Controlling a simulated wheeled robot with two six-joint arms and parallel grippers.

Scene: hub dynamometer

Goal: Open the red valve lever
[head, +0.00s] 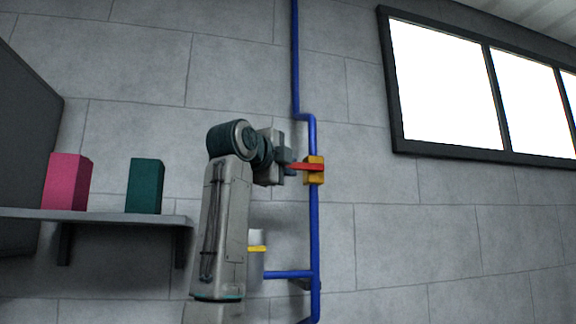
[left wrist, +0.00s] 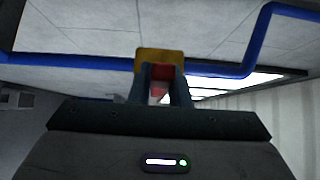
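The red valve lever (head: 306,168) sticks out to the left, roughly level, from a yellow valve body (head: 315,177) on the blue wall pipe. My left gripper (head: 288,168) is at the lever's left end. In the left wrist view the lever (left wrist: 161,73) lies between the two dark fingers (left wrist: 162,88), filling the gap near their tips, with the yellow valve body (left wrist: 159,54) just beyond. The fingers look closed on the lever and hide part of it. My right gripper is not in view.
The blue pipe (head: 296,60) runs up the grey block wall and has a side branch (head: 288,274) lower down. A shelf (head: 100,217) at left holds a pink box (head: 67,182) and a teal box (head: 145,186). A window (head: 446,84) is at upper right.

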